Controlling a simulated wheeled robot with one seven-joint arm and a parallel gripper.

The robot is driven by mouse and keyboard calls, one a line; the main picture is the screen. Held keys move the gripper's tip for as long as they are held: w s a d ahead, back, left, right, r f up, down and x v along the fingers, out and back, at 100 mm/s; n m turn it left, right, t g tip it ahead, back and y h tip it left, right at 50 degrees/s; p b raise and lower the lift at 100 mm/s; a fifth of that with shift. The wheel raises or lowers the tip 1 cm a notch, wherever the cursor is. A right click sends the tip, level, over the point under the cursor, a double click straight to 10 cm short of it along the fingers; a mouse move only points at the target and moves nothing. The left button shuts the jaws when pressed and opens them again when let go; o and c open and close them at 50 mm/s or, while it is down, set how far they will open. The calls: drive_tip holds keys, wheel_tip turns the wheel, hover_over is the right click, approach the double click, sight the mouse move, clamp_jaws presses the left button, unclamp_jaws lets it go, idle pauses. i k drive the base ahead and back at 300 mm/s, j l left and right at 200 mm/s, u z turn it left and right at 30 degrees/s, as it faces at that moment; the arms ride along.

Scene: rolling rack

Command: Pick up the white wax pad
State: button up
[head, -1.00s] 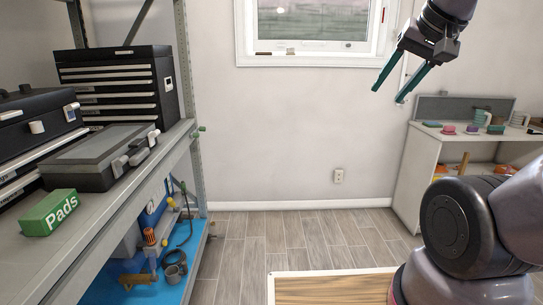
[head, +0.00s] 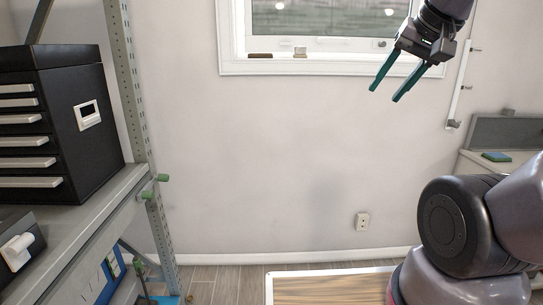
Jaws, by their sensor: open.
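I cannot identify a white wax pad for certain. A small whitish block (head: 300,52) sits on the window sill, and it is too small to tell whether it is the pad. My gripper (head: 384,94) is at the upper right, in front of the wall and the window's lower right corner in the picture. Its two teal fingers are apart and point down to the left, with nothing between them.
A brown block (head: 261,56) lies on the sill (head: 320,67). A black drawer chest (head: 88,150) stands on the grey rack shelf (head: 100,205) at left. A blue-green pad (head: 497,156) lies on a white bench at right, partly hidden by my arm.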

sight(300, 52)
drive_tip(key=i+u, duration=0.1)
drive_tip(key=i, duration=0.8)
drive_tip(key=i+l+u, duration=0.1)
drive_tip(key=i, duration=0.85)
drive_tip(key=i+l+u, duration=0.15)
drive_tip(key=u, duration=0.2)
